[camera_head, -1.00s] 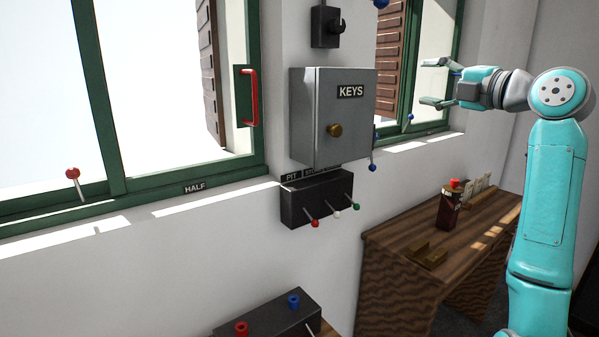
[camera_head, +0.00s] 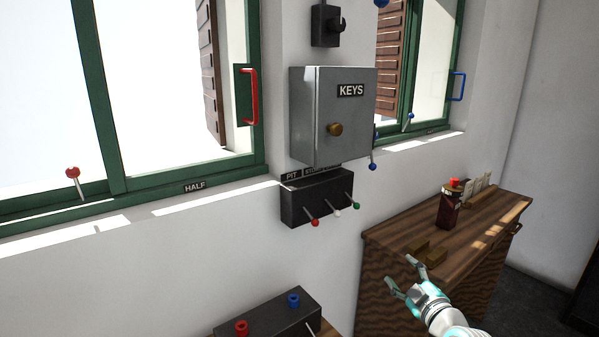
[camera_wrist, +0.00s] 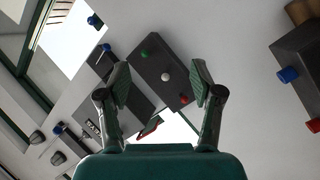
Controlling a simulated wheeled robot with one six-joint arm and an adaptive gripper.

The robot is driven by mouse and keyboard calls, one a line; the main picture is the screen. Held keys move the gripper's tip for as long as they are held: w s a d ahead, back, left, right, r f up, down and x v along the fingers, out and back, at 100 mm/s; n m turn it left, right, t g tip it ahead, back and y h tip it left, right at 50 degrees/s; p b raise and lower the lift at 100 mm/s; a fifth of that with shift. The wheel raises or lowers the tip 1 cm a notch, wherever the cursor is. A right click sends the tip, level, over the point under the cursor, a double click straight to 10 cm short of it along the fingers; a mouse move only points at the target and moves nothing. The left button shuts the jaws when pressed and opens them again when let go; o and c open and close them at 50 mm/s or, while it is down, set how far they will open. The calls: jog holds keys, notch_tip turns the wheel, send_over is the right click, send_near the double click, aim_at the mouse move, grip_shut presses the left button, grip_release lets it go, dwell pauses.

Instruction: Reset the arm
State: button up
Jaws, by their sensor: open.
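My gripper (camera_head: 401,271) is open and empty at the lower right of the head view, in front of the wooden cabinet. Its two fingers point up and to the left, toward the wall. In the wrist view my gripper (camera_wrist: 160,85) shows both fingers spread, with nothing between them. Beyond them is the dark lever box (camera_wrist: 150,68) with green, white and red knobs, apart from the fingers. Most of my arm is out of the head view.
The wooden cabinet (camera_head: 385,240) carries a dark red canister (camera_head: 449,208) and small wooden blocks. A grey KEYS box (camera_head: 331,115) hangs above the lever box (camera_head: 318,197). A dark box (camera_head: 272,321) with red and blue knobs stands low in front. Green-framed windows flank the KEYS box.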

jog(key=s+a+f+m+g+h, duration=0.15)
jog(key=s+f+m, duration=0.25)
jog(key=s+f, duration=0.85)
jog(key=s+a+f+m+h, duration=0.3)
jog(key=s+f, duration=0.6)
jog(key=s, duration=0.7)
jog(key=s+a+r+m, duration=0.1)
jog(key=s+r+m, duration=0.1)
jog(key=s, duration=1.2)
jog(key=s+a+r+m, duration=0.1)
jog(key=s+r+m, duration=0.2)
jog(key=s, duration=1.2)
jog(key=shift+r+g+y, duration=0.35)
jog(key=shift+r+y, duration=0.1)
jog(key=shift+s, duration=0.1)
